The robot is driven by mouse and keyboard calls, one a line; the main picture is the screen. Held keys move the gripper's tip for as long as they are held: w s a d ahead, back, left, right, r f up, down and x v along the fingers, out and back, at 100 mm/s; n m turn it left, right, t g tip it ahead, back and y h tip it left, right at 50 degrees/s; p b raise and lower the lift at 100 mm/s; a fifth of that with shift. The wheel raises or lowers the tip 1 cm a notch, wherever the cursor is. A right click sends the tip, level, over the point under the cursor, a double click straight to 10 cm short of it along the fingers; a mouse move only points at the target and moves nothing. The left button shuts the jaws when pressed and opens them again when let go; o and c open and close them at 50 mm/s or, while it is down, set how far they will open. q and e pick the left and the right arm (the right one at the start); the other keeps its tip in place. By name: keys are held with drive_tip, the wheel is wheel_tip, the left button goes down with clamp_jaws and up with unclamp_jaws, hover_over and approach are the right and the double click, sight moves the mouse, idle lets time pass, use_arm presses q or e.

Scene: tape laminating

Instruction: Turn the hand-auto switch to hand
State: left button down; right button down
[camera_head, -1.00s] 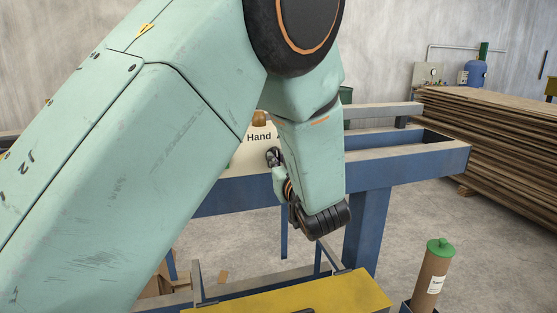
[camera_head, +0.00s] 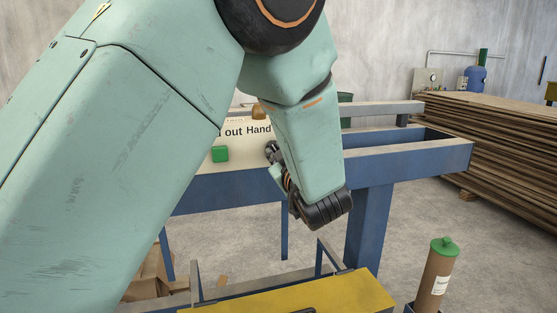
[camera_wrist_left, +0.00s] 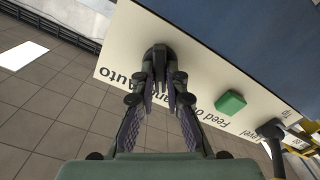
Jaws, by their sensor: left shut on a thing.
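The cream control panel (camera_head: 238,140) on the blue bench carries the printed word "Hand" (camera_head: 258,129). In the left wrist view the panel (camera_wrist_left: 225,78) appears upside down, with "Auto" and part of "Hand" readable beside the fingers. My left gripper (camera_head: 272,153) is at the panel, its tips partly hidden by my wrist. In the left wrist view my left gripper (camera_wrist_left: 163,85) is shut on the black hand-auto switch (camera_wrist_left: 158,53), whose knob sits between the fingertips. Which way the switch points is hard to tell. My right gripper is not in view.
A green button (camera_head: 220,154) is beside the switch; it also shows in the left wrist view (camera_wrist_left: 230,103). Another black knob (camera_wrist_left: 272,130) is farther along the panel. A yellow surface (camera_head: 300,297) and a green-capped tube (camera_head: 437,270) are in front. Stacked boards (camera_head: 500,140) are right.

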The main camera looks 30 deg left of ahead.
use_arm(q)
drive_tip(key=shift+r+n, duration=0.2)
drive_tip(key=shift+n, duration=0.3)
drive_tip(key=c, duration=1.4)
unclamp_jaws()
drive_tip(key=shift+f, duration=0.1)
wheel_tip(320, 180, up, 10)
